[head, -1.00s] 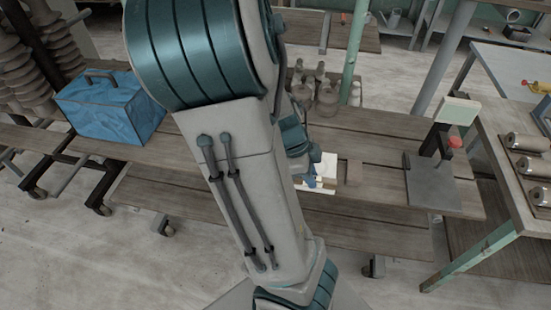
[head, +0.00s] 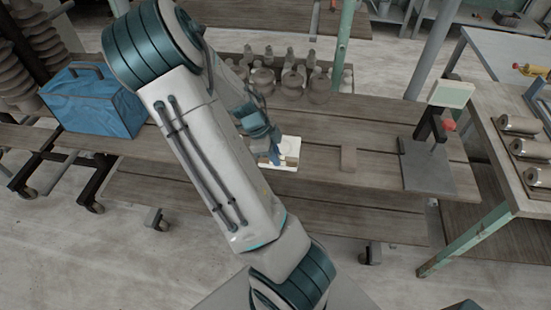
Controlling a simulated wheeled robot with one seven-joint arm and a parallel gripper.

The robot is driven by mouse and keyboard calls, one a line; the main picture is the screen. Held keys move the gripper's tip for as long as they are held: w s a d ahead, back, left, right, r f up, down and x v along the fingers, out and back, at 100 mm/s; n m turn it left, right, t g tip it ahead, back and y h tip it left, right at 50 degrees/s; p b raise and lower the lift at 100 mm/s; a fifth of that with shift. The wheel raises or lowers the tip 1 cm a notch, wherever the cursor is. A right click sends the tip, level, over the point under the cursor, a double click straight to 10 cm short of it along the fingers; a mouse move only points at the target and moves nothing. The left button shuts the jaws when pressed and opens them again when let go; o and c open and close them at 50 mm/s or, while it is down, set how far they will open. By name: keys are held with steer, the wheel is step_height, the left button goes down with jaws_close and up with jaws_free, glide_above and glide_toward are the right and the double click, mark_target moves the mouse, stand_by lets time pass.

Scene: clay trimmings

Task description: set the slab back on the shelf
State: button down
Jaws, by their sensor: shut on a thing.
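A pale, cream-white slab (head: 291,150) shows just right of my arm, over the planks of the wooden shelf (head: 390,128). My gripper (head: 275,156) is at the left side of the slab and shut on it. My arm hides part of the gripper. I cannot tell whether the slab touches the planks or hangs just above them.
A small brown block (head: 348,158) lies on the planks right of the slab. Further right stands a scale (head: 427,165) with a dark plate. Bare planks lie between block and scale.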

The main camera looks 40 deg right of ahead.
steer(key=shift+f, duration=0.95)
steer(key=shift+f, duration=0.15)
steer(key=c, duration=1.4)
jaws_free()
steer(key=shift+o, duration=0.2)
